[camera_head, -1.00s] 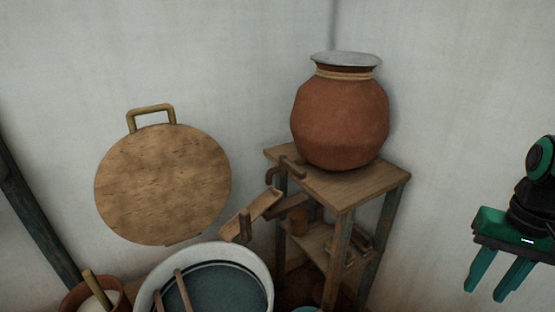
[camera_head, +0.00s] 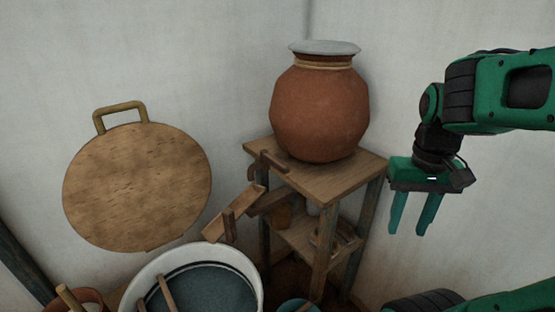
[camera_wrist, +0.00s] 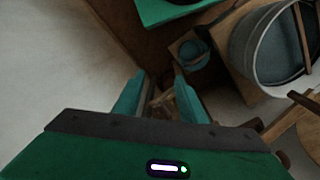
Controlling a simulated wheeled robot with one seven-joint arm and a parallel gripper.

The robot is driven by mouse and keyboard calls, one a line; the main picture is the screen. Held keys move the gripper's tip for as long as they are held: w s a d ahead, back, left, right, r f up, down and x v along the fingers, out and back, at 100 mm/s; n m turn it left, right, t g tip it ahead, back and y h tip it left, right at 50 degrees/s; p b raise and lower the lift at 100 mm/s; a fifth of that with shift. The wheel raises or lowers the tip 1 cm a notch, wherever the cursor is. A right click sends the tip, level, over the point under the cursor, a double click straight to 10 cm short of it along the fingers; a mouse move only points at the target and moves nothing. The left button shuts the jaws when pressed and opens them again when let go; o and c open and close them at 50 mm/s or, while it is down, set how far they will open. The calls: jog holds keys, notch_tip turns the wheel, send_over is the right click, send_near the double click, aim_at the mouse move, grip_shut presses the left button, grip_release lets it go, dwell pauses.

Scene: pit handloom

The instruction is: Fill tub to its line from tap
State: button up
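A white-rimmed tub (camera_head: 147,277) with dark bluish contents stands at the lower left of the head view; it also shows at the upper right of the wrist view (camera_wrist: 240,48). A clay pot (camera_head: 320,112) with a grey lid stands on a wooden stand (camera_head: 345,178). A wooden tap (camera_head: 266,161) sticks out at the pot's lower left. A wooden trough (camera_head: 236,212) slopes from near the tap down toward the tub. No flowing water is visible. My gripper (camera_head: 413,229) is open and empty, pointing down to the right of the stand, apart from it.
A round wooden lid (camera_head: 138,188) with a handle leans on the wall. A reddish vessel with a stick (camera_head: 70,298) is at the lower left. The stand's lower shelf (camera_head: 313,240) holds small items. A small blue-filled container (camera_head: 298,305) is on the floor.

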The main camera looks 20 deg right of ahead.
jog(key=w+r+n+h, duration=0.1)
jog(key=w+r+n, duration=0.3)
jog(key=w, duration=0.5)
jog(key=n+h, duration=0.1)
jog(key=n, duration=0.4)
send_near(280, 162)
jog(key=shift+t, duration=0.3)
jog(key=f, duration=0.3)
jog(key=d+f, duration=0.1)
jog(key=f, duration=0.4)
jog(key=shift+d+f, duration=0.3)
grip_shut()
jog(key=shift+d, duration=0.1)
